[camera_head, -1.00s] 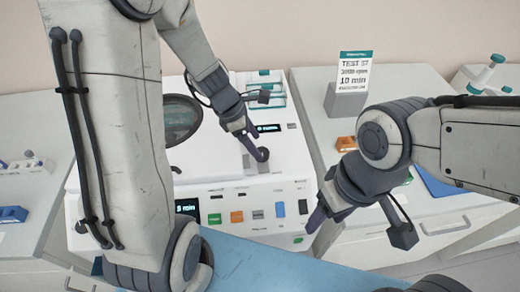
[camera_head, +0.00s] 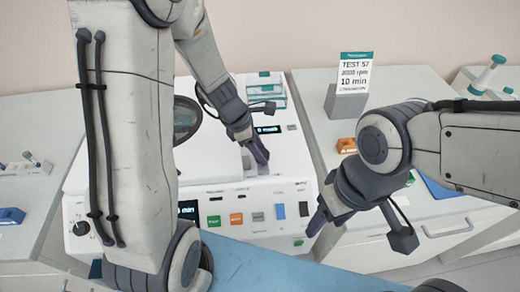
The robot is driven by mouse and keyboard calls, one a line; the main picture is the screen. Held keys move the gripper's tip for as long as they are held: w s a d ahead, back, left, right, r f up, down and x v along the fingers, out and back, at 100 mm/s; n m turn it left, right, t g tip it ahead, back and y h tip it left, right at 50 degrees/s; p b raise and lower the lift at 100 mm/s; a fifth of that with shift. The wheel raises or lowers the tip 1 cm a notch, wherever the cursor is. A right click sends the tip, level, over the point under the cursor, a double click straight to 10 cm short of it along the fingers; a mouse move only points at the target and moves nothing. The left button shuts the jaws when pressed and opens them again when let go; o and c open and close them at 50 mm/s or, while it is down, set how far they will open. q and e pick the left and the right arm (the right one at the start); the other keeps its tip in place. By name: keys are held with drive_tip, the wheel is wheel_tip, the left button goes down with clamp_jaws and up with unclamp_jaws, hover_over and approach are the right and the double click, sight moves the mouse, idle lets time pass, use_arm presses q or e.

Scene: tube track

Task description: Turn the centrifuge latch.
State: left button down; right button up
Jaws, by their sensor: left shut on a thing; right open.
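The white centrifuge (camera_head: 222,178) stands in the middle, with a dark round window (camera_head: 186,120) in its lid, partly behind my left arm. My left gripper (camera_head: 259,154) points down at the right part of its top, just above the front panel. It is shut on the centrifuge latch, which the fingers almost wholly hide. My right gripper (camera_head: 318,218) is open and empty in front of the right end of the panel, apart from the latch.
The front panel has several coloured buttons, such as an orange one (camera_head: 236,218), a display (camera_head: 188,209) and a dial (camera_head: 82,228). A sign (camera_head: 354,74) stands on the right bench. A blue surface (camera_head: 260,265) lies in front.

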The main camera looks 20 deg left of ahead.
use_arm(q)
drive_tip(key=m+p, duration=0.1)
drive_tip(key=m, duration=0.1)
drive_tip(key=m+g+p, duration=0.1)
drive_tip(key=m, duration=0.1)
drive_tip(key=shift+w+r+g+h, duration=0.15)
drive_tip(key=shift+g+h, duration=0.15)
drive_tip(key=m+g+p, duration=0.1)
drive_tip(key=m, duration=0.1)
drive_tip(key=m+g+p, duration=0.1)
drive_tip(key=m+p, duration=0.1)
drive_tip(key=m, duration=0.1)
drive_tip(key=shift+w+m, duration=0.15)
drive_tip(key=shift+m, duration=0.15)
drive_tip(key=m+y, duration=0.1)
drive_tip(key=m, duration=0.1)
drive_tip(key=m+g+p, duration=0.1)
drive_tip(key=m, duration=0.1)
drive_tip(key=shift+w+d+m+y, duration=0.1)
drive_tip(key=shift+m+y, duration=0.2)
drive_tip(key=shift+y, duration=0.1)
drive_tip(key=shift+d+m+g+y+p, duration=0.1)
drive_tip(key=shift+m+g+y+p, duration=0.45)
drive_tip(key=shift+m, duration=1.25)
drive_tip(key=shift+c, duration=1.3)
unclamp_jaws()
